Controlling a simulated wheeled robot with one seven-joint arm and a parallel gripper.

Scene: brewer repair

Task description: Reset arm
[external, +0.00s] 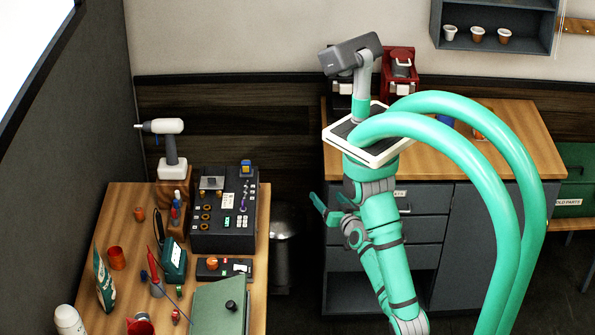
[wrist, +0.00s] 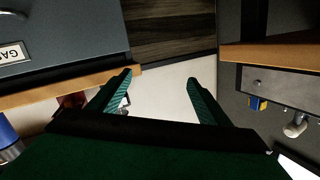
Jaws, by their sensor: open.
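My arm is green and grey and stands in the right half of the external view, in front of the wooden counter. My gripper (external: 326,212) is beside the arm at mid height, in front of the grey cabinet and clear of both worktops. In the wrist view my gripper (wrist: 159,82) shows two green ribbed fingers spread apart. Nothing is between them, so it is open and empty. The wrist picture appears upside down, as a drawer label (wrist: 12,54) reads inverted.
The workbench (external: 120,205) on the left holds a dark test box (external: 225,215), a white drill (external: 168,140) and several small items. The wooden counter (external: 530,150) has a red brewer (external: 402,65) at the back. A bin (external: 282,240) stands in the gap between them.

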